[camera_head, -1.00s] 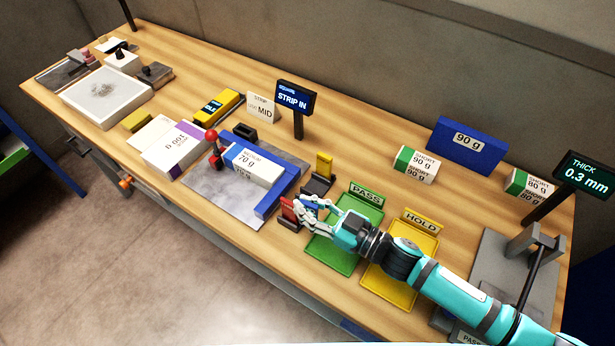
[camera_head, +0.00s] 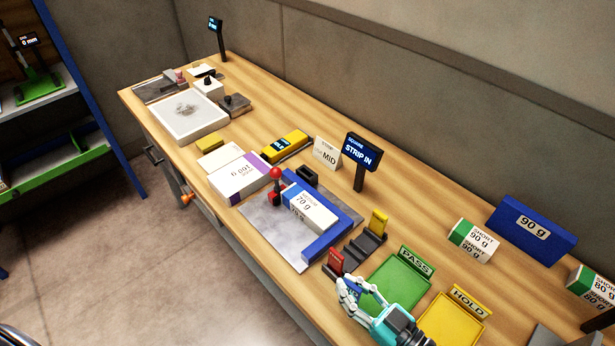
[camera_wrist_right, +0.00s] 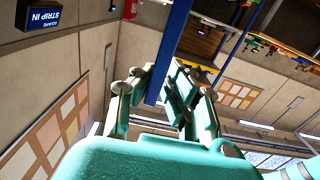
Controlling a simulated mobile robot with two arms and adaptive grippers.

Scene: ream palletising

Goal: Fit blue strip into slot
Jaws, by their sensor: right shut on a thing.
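My right gripper (camera_head: 350,287) is at the table's front edge, beside the green PASS tray and near the red strip (camera_head: 336,261). It is shut on the blue strip (camera_head: 353,286), mostly hidden by the fingers in the head view. In the right wrist view the blue strip (camera_wrist_right: 172,45) runs between the fingers (camera_wrist_right: 160,95). A dark rack (camera_head: 358,250) holds the red strip and a yellow strip (camera_head: 379,222) at its ends. A small black block (camera_head: 307,175), possibly the slot, stands behind the grey plate's blue fence. My left gripper is not in view.
A ream (camera_head: 309,208) lies inside the blue fence (camera_head: 327,246) on the grey plate (camera_head: 262,220), with a red-knobbed lever (camera_head: 275,174) beside it. The STRIP IN screen (camera_head: 361,153) and MID card (camera_head: 327,154) stand behind. Green (camera_head: 398,284) and yellow (camera_head: 452,318) trays lie right.

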